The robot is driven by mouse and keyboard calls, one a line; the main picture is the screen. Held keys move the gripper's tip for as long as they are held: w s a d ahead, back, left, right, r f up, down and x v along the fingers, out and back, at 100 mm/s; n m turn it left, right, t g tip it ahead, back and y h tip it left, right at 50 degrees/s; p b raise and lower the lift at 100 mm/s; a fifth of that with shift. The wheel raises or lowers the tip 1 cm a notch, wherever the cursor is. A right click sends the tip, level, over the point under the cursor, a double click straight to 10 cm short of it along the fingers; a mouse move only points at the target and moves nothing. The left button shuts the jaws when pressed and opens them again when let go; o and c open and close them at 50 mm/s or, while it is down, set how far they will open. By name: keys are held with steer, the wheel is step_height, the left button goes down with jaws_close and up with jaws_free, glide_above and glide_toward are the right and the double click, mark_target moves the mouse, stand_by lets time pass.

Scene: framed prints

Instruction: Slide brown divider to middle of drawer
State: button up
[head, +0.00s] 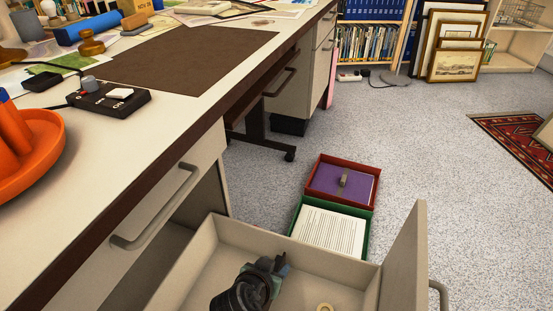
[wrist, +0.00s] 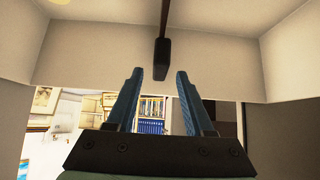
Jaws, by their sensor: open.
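The pale open drawer (head: 338,262) juts out at the bottom of the head view. My gripper (head: 277,264) is inside it, near the far side wall. The brown divider (wrist: 165,18) shows there as a thin dark strip with a thicker dark end, just beyond the fingertips and roughly in line with the gap. It appears apart from the fingers. I cannot make out the divider in the head view; my arm and the frame edge hide part of the drawer.
A yellowish ring (head: 325,307) lies in the drawer. The drawer front (head: 405,260) stands at right. Red (head: 343,180) and green (head: 331,226) boxes sit on the floor beyond. The cluttered desk (head: 150,130) runs along the left, with an orange dish (head: 40,165).

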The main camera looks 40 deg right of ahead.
steer(key=p+v, duration=0.5)
steer(key=v, duration=0.5)
steer(key=shift+a, duration=0.15)
steer(key=shift+s+r, duration=0.1)
steer(key=shift+r, duration=0.05)
